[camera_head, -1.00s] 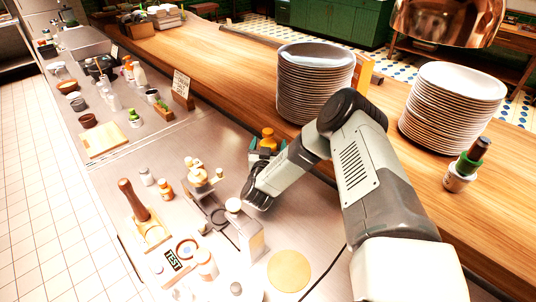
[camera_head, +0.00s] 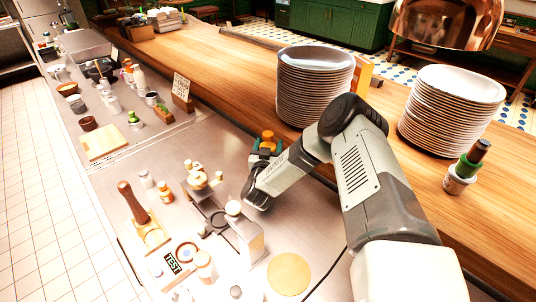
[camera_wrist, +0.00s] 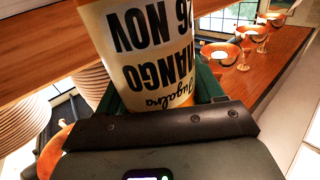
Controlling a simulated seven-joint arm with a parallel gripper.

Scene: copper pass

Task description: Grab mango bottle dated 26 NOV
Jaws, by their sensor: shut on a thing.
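The mango bottle (camera_wrist: 150,60) fills the upper middle of the wrist view. Its pale label reads "26 NOV" and "MANGO", upside down in that view, with orange along its edge. My gripper (camera_wrist: 160,98) is shut on it, with dark green fingers on both sides. In the head view the orange top of the bottle (camera_head: 267,136) shows between the green fingers of my gripper (camera_head: 266,147), near the edge of the wooden counter. The bottle's lower part is hidden there, so I cannot tell whether it touches the surface.
Two tall plate stacks (camera_head: 313,85) (camera_head: 452,105) stand on the wooden counter (camera_head: 225,65) beside my arm. A coffee grinder-like device (camera_head: 245,238), a wooden-handled tool (camera_head: 133,203) and small jars crowd the steel surface (camera_head: 105,185). A sign (camera_head: 182,88) stands further back.

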